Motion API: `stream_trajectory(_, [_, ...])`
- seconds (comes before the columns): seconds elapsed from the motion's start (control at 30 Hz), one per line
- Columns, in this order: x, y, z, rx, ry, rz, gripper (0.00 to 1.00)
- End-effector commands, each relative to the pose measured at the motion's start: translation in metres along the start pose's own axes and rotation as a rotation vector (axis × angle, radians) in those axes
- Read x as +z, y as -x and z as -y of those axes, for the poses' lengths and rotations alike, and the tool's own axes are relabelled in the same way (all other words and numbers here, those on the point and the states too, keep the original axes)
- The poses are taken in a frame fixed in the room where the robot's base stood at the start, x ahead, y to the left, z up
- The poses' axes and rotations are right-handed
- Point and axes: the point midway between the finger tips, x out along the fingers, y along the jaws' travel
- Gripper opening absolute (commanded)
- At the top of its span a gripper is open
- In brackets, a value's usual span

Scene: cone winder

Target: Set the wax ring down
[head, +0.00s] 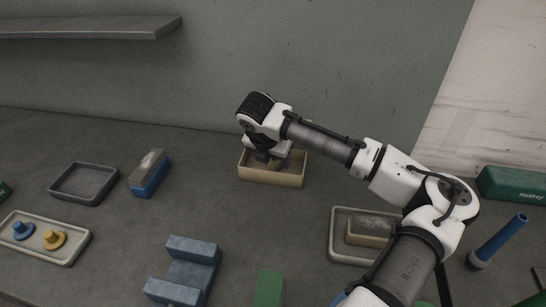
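My gripper (265,157) points down into a tan open box (288,180) near the back of the table. Its fingertips are dark and small here, partly hidden by the arm and the box wall. I cannot make out whether they are open or shut. I cannot pick out the wax ring for certain; a small tan shape by the fingertips inside the box is too unclear to name.
A light tray (70,250) with blue and yellow knobbed pieces and an empty dark tray (60,187) are at left. A blue block (151,182), a blue cradle (190,268), a tray (342,256) with a tan block, and a blue cone (500,240) stand around.

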Motion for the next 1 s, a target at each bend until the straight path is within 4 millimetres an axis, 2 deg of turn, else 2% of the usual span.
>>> stream_trajectory(0.17, [0.000,0.000,0.000,0.000,0.000,0.000,0.55])
stream_trajectory(0.33, [0.001,0.010,0.000,0.001,0.001,0.000,0.55])
stream_trajectory(0.8, [0.001,0.103,-0.001,0.002,0.001,0.002,0.55])
stream_trajectory(1.0, [0.001,0.121,0.000,0.001,0.001,0.001,0.55])
